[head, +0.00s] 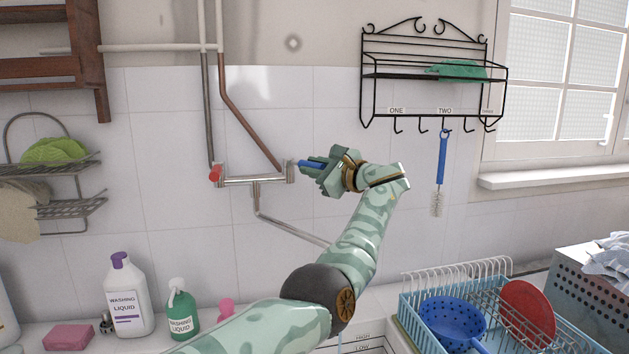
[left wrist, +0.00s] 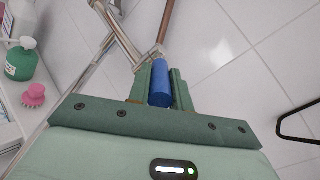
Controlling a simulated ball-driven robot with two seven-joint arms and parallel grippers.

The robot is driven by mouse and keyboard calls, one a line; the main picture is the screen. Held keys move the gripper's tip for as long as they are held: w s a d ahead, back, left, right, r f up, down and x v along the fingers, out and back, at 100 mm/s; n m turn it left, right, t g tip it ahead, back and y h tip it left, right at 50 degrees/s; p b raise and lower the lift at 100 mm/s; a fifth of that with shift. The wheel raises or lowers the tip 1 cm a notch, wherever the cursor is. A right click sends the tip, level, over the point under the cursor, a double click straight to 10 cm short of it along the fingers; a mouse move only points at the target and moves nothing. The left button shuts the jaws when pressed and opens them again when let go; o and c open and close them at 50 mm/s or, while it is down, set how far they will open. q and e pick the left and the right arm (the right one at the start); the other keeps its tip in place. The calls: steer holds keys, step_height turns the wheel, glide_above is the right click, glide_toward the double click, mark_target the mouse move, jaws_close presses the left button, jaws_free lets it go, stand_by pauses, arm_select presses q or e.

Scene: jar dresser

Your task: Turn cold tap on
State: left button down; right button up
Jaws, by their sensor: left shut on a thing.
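The mixer tap is mounted on the tiled wall, with a horizontal metal body (head: 252,180), a red handle (head: 215,174) at its left end and a blue handle (head: 312,164) at its right end. A spout pipe (head: 290,229) slopes down to the right from the body and passes behind my left arm. My left gripper (head: 320,170) is at the right end of the tap, shut on the blue handle. In the left wrist view the blue handle (left wrist: 161,82) lies between the two green fingers (left wrist: 160,88). My right gripper is in neither view.
A black wire rack (head: 430,78) with hooks and a hanging blue brush (head: 441,160) is on the wall to the right. Washing liquid bottles (head: 128,297) stand lower left. A dish rack (head: 410,318) with a blue colander (head: 452,322) stands lower right.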

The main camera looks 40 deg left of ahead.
arm_select(q)
steer(key=shift+f, duration=0.1)
stand_by(0.4)
steer(key=c, duration=1.4)
jaws_free()
steer(key=shift+w, duration=0.1)
steer(key=shift+o, duration=0.6)
steer(key=shift+a, duration=0.1)
steer(key=d+b, duration=0.1)
steer(key=d, duration=1.5)
steer(key=shift+s+d, duration=0.2)
steer(key=shift+s, duration=0.1)
